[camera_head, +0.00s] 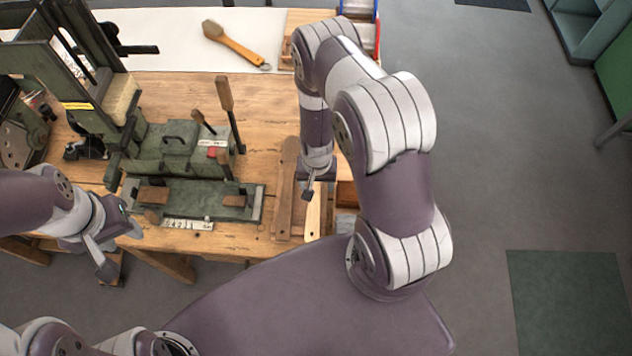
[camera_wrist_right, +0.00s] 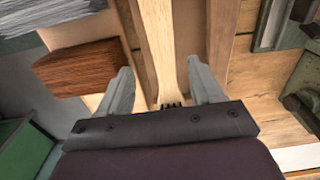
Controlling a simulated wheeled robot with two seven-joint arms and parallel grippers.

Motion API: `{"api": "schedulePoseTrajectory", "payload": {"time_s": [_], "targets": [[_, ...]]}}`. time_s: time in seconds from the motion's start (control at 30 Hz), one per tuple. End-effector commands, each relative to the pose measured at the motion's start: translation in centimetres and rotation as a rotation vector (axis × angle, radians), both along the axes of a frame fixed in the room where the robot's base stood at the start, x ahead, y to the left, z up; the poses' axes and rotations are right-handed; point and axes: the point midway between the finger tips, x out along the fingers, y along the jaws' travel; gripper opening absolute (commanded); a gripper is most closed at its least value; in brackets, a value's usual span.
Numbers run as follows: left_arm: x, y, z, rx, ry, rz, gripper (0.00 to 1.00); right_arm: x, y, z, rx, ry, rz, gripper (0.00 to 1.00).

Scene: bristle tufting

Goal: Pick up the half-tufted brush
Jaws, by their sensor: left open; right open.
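The half-tufted brush looks to be the pale wooden piece (camera_head: 314,214) lying in a wooden tray at the bench's front right. In the right wrist view its pale wood (camera_wrist_right: 160,40) runs away from me, with a few dark tufts near my palm. My right gripper (camera_head: 308,188) points down over it. In the right wrist view the open fingers (camera_wrist_right: 162,72) stand on either side of the wood, apart from it as far as I can tell. My left gripper (camera_head: 106,262) is open and empty off the bench's front edge.
A green tufting machine (camera_head: 175,150) with upright levers fills the bench's left and middle. A finished-looking brush (camera_head: 238,46) lies on the white surface behind.

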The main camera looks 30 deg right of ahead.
Motion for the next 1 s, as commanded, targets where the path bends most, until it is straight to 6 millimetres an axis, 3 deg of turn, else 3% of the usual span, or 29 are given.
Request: {"api": "schedulePoseTrajectory", "payload": {"time_s": [0.2,0.47,0.67,1.0], "targets": [[0.0,0.0,0.8,0.0,-0.001,0.0,0.43,-0.1,0.5,-3.5,0.0,0.002,0.0,0.66],[0.0,0.0,0.8,0.0,0.0,0.0,0.43,0.0,0.5,-4.1,-0.001,0.001,0.001,0.66],[0.0,0.0,0.8,0.0,-0.001,0.0,0.43,0.0,0.5,-4.1,-0.001,0.001,0.001,0.04],[0.0,0.0,1.1,0.0,0.0,0.0,0.43,0.0,0.5,-3.6,-0.001,-0.001,0.001,0.03]]}}
